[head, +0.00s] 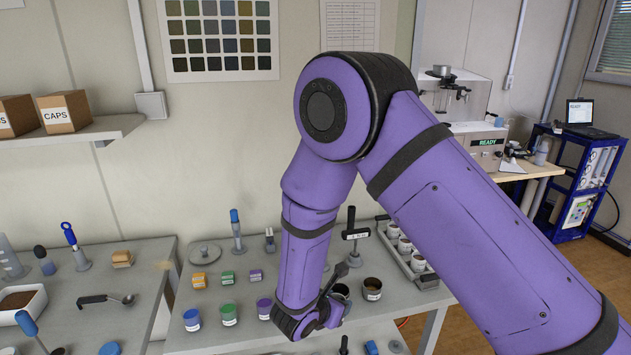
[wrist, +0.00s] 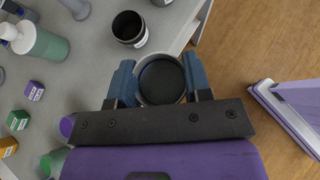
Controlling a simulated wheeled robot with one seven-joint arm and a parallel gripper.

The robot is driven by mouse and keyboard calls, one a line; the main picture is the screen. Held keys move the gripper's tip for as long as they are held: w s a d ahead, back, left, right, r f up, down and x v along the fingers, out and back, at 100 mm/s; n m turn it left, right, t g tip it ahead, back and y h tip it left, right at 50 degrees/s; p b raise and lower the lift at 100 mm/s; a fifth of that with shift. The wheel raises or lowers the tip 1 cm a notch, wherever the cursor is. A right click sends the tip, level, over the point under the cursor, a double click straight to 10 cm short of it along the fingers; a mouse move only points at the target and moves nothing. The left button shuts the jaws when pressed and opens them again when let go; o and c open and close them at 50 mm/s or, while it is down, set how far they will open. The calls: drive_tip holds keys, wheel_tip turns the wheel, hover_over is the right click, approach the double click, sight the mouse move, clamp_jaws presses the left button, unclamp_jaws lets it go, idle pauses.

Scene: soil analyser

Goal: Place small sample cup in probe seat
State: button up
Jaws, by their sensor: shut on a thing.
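The small sample cup (wrist: 162,82) is round and metal-rimmed, with a dark inside. In the wrist view it sits between the two blue fingers of my gripper (wrist: 158,66), which are shut on its sides. In the head view my gripper (head: 333,301) hangs over the right part of the grey bench, and my arm partly hides it and the cup. A second dark, open cup with a white label (head: 372,289) stands on the bench just right of my gripper; it also shows in the wrist view (wrist: 130,29). I cannot make out the probe seat.
A tray of several white cups (head: 407,250) lies behind and right of my gripper. Coloured jars (head: 228,315) and small boxes (head: 228,278) stand to its left. A machine with a READY screen (head: 488,145) stands on a far table at right. Wooden floor (wrist: 255,60) lies beyond the bench edge.

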drive_tip(key=w+d+r+n+y, duration=0.1)
drive_tip(key=w+d+r, duration=0.4)
drive_tip(key=d, duration=0.3)
drive_tip(key=w+d+r+n+t+y, duration=0.1)
drive_tip(key=w+d+r, duration=0.4)
drive_tip(key=d, duration=0.4)
drive_tip(key=w+d+r+n+t+y, duration=0.1)
drive_tip(key=w+d+r+n, duration=0.1)
drive_tip(key=w+d+r, duration=0.3)
drive_tip(key=shift+d+r+y, duration=0.3)
drive_tip(key=shift+d+r, duration=0.8)
drive_tip(key=shift+d, duration=0.75)
drive_tip(key=shift+w, duration=0.15)
